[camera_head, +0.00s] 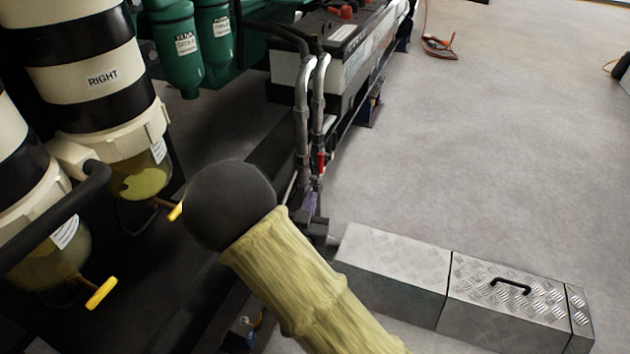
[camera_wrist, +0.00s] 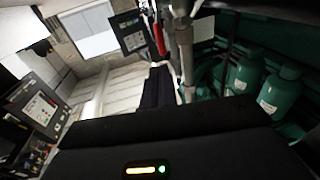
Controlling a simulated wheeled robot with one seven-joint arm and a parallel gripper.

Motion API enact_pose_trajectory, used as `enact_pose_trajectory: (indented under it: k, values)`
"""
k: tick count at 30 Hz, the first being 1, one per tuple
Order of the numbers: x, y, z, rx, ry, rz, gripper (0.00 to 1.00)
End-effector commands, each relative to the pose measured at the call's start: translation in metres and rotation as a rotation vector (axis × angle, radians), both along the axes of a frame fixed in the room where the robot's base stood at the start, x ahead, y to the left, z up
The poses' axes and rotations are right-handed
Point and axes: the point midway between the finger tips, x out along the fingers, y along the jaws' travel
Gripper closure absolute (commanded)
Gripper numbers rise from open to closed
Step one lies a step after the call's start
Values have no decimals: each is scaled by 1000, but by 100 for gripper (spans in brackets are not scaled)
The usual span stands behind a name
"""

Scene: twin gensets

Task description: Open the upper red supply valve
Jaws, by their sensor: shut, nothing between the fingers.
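A red lever handle (camera_head: 321,160) sits low on the grey pipes (camera_head: 302,110) that run down beside the battery box. A red handle on a pipe also shows at the top of the wrist view (camera_wrist: 158,38), lying roughly along the pipe. Whether it is the upper supply valve I cannot tell. My gripper (camera_wrist: 157,82) is dark, its fingers together and empty, pointing towards the pipes below the red handle and apart from it. In the head view my sleeved arm with its black joint covers much of the area; the gripper is not clear there.
Two striped filter housings, one marked RIGHT (camera_head: 103,78), with yellow drain levers (camera_head: 101,293) stand at left. Green filters (camera_head: 180,50) hang behind. A metal tread-plate box (camera_head: 510,290) lies at lower right. The grey floor (camera_head: 480,150) at right is mostly clear.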

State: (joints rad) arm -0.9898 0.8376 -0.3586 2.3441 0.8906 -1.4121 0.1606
Motion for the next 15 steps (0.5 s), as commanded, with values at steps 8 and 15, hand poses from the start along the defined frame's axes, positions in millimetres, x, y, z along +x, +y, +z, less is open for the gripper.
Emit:
enact_pose_trajectory:
  k: [8, 15]
  values:
    - [-29, 8, 0, 0, 1, 8, 100]
    - [-26, 1, 0, -1, 1, -8, 100]
